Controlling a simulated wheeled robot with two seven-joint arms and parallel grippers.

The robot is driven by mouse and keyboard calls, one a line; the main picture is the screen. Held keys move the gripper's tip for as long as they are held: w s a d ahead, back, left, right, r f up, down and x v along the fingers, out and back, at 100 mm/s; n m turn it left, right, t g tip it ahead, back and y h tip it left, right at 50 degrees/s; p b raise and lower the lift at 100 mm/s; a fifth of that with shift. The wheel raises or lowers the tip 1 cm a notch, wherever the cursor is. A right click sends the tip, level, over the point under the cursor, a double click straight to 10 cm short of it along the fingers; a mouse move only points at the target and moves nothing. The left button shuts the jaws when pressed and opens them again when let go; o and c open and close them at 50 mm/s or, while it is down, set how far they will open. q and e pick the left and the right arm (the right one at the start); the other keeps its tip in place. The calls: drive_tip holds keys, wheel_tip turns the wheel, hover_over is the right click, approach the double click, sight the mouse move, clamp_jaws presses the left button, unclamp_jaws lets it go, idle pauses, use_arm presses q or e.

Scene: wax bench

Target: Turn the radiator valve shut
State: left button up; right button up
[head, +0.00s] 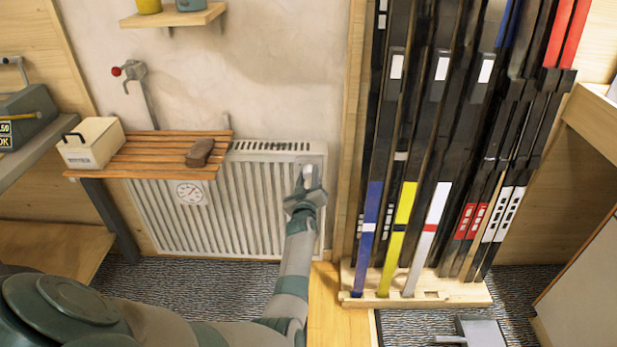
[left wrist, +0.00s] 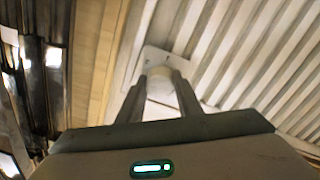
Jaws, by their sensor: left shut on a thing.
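The white ribbed radiator (head: 255,200) stands against the wall below a slatted wooden shelf. Its valve, a small pale knob (head: 308,170), sits at the radiator's upper right end. My left gripper (head: 306,184) reaches up to the valve from below. In the left wrist view the two fingers are on either side of the round, cream-white knob (left wrist: 160,77) and are shut on it. A pale plate (left wrist: 147,62) shows behind the knob. The fingers hide part of the knob, and I see no mark of its turn. My right gripper is not in view.
A rack of upright skis (head: 420,150) stands close to the right of the radiator. The slatted shelf (head: 150,152) holds a white box (head: 90,145) and a brown brush-like block (head: 200,153). A round gauge (head: 190,193) is on the radiator front.

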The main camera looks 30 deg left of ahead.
use_arm(q)
drive_tip(key=shift+f+n, duration=0.1)
drive_tip(key=shift+n, duration=0.8)
drive_tip(key=n, duration=0.2)
drive_tip(key=shift+n+b, duration=0.35)
drive_tip(key=shift+n, duration=0.45)
drive_tip(key=shift+d+n+b, duration=0.1)
drive_tip(key=shift+n+b, duration=0.25)
drive_tip(key=shift+n, duration=0.55)
drive_tip(key=n+b, duration=0.1)
drive_tip(key=n, duration=0.3)
drive_tip(key=shift+n, duration=0.3)
drive_tip(key=shift+n+b, duration=0.4)
drive_tip(key=shift+n, duration=1)
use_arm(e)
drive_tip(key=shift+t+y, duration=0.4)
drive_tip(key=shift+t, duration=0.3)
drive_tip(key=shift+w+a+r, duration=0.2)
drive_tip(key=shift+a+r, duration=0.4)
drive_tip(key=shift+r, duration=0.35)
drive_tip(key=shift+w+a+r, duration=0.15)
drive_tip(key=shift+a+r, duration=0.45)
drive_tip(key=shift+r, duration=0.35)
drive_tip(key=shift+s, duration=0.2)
